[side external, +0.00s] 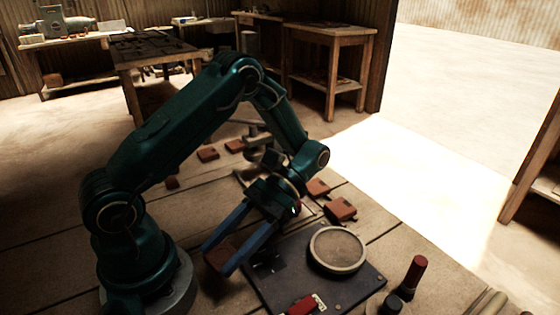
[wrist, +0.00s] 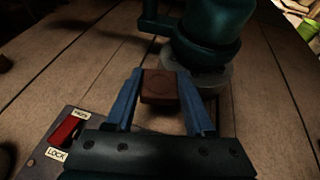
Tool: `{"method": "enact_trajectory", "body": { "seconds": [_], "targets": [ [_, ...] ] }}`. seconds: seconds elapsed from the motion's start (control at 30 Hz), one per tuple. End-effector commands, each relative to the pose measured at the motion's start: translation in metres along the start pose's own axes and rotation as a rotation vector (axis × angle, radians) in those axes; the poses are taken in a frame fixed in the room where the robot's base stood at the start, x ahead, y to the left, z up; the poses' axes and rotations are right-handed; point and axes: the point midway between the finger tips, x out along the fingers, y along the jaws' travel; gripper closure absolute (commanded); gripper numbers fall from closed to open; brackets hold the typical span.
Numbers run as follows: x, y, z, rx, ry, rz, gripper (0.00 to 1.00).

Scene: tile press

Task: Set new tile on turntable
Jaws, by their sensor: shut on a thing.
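My gripper (side external: 219,259) is shut on a reddish-brown square tile (side external: 221,254), held between its two blue fingers left of the dark base plate. In the wrist view the tile (wrist: 160,85) sits between the fingertips, with a faint round mark on its face. The round turntable (side external: 338,249), with a pale rim and a brown top, sits on the dark plate (side external: 281,263). Its top looks empty. A red lever (wrist: 68,130) lies beside a LOCK label (wrist: 56,154) and a second label too blurred to read surely.
Several tiles lie on the bench behind, including one (side external: 341,209) near the plate's back edge. A grey press-like metal device (side external: 259,139) stands partly behind my arm. A red-capped dark stamp-like piece (side external: 413,277) stands right of the plate.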

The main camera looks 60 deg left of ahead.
Motion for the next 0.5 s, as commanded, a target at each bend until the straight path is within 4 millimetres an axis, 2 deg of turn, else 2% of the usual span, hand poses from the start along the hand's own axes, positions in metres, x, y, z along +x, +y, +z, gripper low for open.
{"method": "enact_trajectory", "body": {
  "seconds": [0.03,0.17,0.3,0.4,0.5],
  "targets": [
    [-0.004,0.015,0.001,-0.045,0.000,0.112,1.00],
    [-0.025,0.054,0.004,-0.163,0.002,0.395,1.00],
    [-0.064,0.088,0.006,-0.286,0.004,0.695,1.00],
    [-0.098,0.103,0.006,-0.367,0.004,0.892,1.00],
    [-0.133,0.108,0.004,-0.438,0.005,1.065,1.00]
  ]
}}
